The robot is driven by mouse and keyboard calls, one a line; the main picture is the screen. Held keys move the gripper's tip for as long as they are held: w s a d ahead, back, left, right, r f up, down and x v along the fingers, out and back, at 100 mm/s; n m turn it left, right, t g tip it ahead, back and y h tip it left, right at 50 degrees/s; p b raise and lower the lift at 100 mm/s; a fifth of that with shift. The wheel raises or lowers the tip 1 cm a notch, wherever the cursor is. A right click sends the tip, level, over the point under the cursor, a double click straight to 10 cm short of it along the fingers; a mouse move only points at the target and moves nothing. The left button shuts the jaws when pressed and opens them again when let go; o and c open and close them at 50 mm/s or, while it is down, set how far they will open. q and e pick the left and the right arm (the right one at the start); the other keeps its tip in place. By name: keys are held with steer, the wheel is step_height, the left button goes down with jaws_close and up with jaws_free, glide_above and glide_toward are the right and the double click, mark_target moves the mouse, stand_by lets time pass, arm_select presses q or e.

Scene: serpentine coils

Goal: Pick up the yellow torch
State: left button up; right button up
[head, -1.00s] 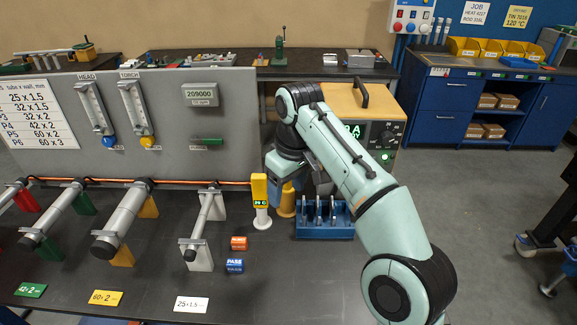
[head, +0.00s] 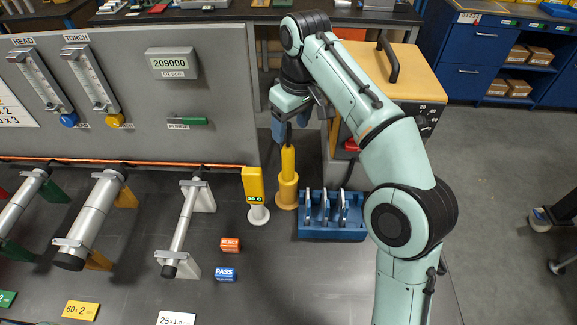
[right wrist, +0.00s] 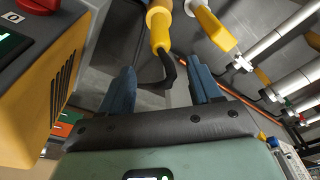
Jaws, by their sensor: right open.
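The yellow torch (head: 288,165) stands upright in a yellow cup-like holder (head: 286,193) on the dark bench, left of the blue rack. In the right wrist view the torch (right wrist: 160,30) shows at the top, with its black bent end (right wrist: 168,72) reaching toward the space between the fingers. My right gripper (head: 284,130) is just above the torch's top in the head view; its blue fingers are open and apart in the right wrist view (right wrist: 163,90). Nothing is held. My left gripper is not in view.
A yellow gauge on a white base (head: 254,185) stands close left of the torch. A blue rack (head: 332,229) with metal clips is to the right. A grey panel (head: 140,110) and a yellow-topped machine (head: 395,72) stand behind. REJECT (head: 230,244) and PASS (head: 225,274) blocks lie in front.

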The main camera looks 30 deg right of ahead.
mark_target(288, 146)
step_height(288, 146, down, 6)
steer(key=shift+w+a+f+b, duration=0.1)
steer(key=shift+w+a+b, duration=0.05)
steer(key=shift+b, duration=0.85)
steer(key=shift+w+f, duration=0.15)
steer(key=shift+f, duration=0.35)
step_height(288, 146, down, 4)
steer(key=shift+r+b, duration=0.2)
steer(key=shift+b, duration=0.65)
steer(key=shift+w+f, duration=0.15)
steer(key=shift+f, duration=0.3)
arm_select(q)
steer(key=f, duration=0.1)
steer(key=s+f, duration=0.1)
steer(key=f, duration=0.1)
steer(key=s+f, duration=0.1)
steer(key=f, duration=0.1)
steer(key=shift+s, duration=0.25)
arm_select(e)
jaws_close()
